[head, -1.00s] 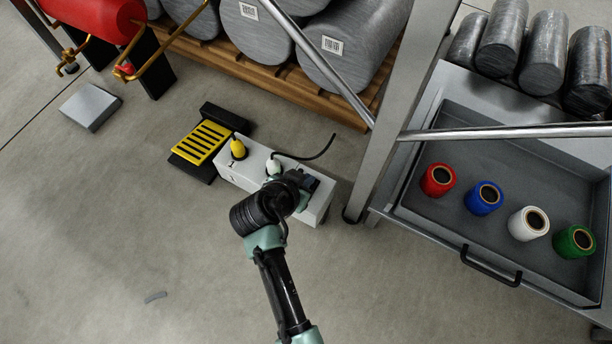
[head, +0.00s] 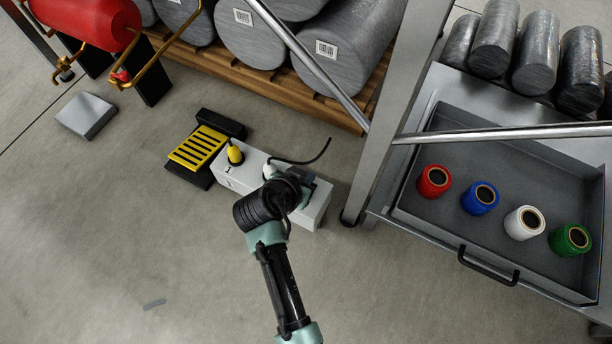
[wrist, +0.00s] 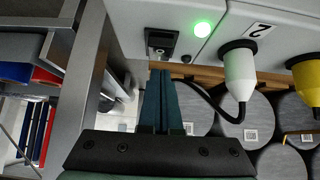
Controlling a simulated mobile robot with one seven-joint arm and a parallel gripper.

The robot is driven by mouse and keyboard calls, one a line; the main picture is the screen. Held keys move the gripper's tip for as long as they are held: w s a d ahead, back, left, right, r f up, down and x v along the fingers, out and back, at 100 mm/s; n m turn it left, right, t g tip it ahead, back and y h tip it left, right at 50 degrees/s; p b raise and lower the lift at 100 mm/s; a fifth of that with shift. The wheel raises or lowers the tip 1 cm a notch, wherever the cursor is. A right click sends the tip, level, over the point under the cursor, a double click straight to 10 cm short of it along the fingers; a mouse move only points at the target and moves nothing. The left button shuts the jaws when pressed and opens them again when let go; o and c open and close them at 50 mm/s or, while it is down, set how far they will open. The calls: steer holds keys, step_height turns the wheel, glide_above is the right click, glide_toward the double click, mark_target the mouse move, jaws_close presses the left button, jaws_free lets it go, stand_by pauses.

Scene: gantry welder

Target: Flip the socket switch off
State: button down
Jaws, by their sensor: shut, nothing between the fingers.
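The white socket box (head: 230,175) lies on the floor. In the wrist view its face (wrist: 130,18) fills the top, with a black-framed switch (wrist: 162,38), a lit green lamp (wrist: 202,29) and a small dark knob (wrist: 186,58). My gripper (wrist: 160,74) is shut and empty, its fingertips just below the switch in that view; I cannot tell whether they touch it. In the head view my gripper (head: 307,184) is over the box's right end, and my wrist hides the switch. A white plug (wrist: 239,75) sits in the socket marked 2, beside a yellow plug (wrist: 307,78).
A yellow-slotted pedal (head: 200,147) stands at the box's left. A grey frame post (head: 385,140) and an open drawer (head: 400,205) with coloured spools are close on the right. Grey cylinders on a pallet (head: 290,82) lie behind.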

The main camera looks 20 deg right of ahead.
steer(key=r+p, duration=0.4)
steer(key=r, duration=0.1)
steer(key=shift+w+d, duration=0.1)
steer(key=shift+d, duration=0.1)
steer(key=p+v, duration=0.6)
steer(key=v, duration=0.3)
steer(key=shift+w+d+r, duration=0.1)
steer(key=shift+d, duration=0.05)
